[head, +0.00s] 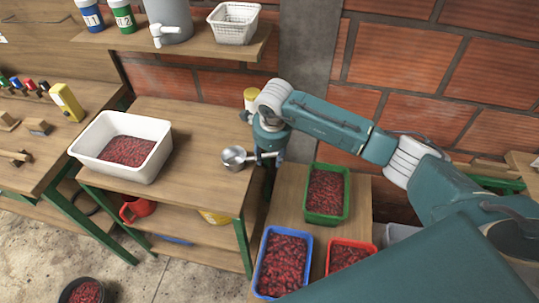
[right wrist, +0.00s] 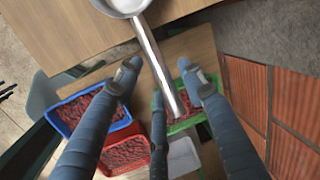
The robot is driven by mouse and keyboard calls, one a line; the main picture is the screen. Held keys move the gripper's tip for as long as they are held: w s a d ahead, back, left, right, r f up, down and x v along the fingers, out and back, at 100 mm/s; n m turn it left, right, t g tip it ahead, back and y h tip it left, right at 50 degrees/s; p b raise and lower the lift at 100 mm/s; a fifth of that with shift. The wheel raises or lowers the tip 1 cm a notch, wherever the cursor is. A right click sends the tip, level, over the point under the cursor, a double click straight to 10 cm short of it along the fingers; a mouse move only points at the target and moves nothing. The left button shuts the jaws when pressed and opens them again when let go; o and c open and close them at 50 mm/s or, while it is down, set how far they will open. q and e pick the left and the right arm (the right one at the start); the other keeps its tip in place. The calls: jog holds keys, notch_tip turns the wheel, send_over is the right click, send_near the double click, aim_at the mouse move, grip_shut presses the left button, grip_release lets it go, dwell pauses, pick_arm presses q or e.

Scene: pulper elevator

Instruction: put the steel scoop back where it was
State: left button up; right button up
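The steel scoop (head: 233,157) is at the right edge of the wooden table (head: 190,190) in the head view, its handle pointing right to my right gripper (head: 268,155). In the right wrist view, the scoop's handle (right wrist: 158,65) runs between the spread fingers of my right gripper (right wrist: 158,75), and gaps show on both sides of it. The gripper looks open around the handle. The bowl is partly cut off at the top of that view. I cannot tell whether the bowl touches the tabletop. My left gripper is out of view.
A white tub (head: 88,147) of red berries stands left of the scoop. Green (head: 346,205), blue (head: 310,262) and red (head: 372,244) crates of berries sit on a lower table to the right. A shelf (head: 180,45) hangs above.

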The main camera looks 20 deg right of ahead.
jog(key=shift+r, duration=0.1)
jog(key=shift+r, duration=0.2)
jog(key=b+v, duration=0.2)
jog(key=v, duration=0.9)
jog(key=shift+s+r, duration=0.15)
jog(key=shift+r, duration=0.2)
